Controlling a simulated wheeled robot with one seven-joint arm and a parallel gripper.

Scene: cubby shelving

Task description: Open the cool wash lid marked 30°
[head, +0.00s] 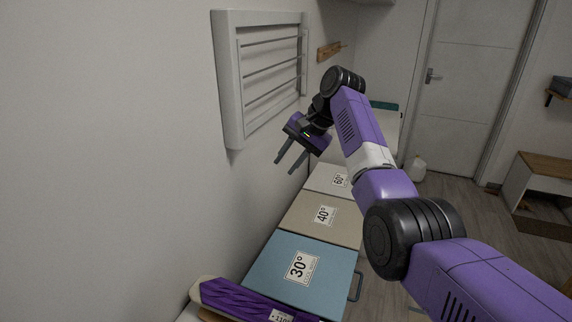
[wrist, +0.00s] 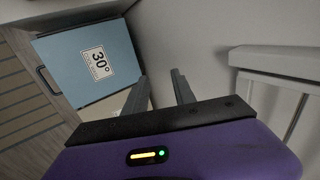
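The blue lid marked 30° (head: 290,275) lies closed and flat in the row of lids along the wall in the head view. A dark handle (head: 356,286) sits on its right edge. In the wrist view the blue lid (wrist: 85,62) is at upper left, with its handle (wrist: 47,80) on the left edge. My gripper (head: 285,160) is held in the air near the wall, above and beyond the lid, apart from it. Its two fingers are spread with nothing between them, and they also show in the wrist view (wrist: 160,95).
Lids marked 40° (head: 315,220) and 60° (head: 330,182) continue the row beyond. A purple cloth item (head: 235,298) lies at the near end. A white wall rack (head: 262,75) is close to my gripper. Wooden floor (head: 470,190) is open on the right.

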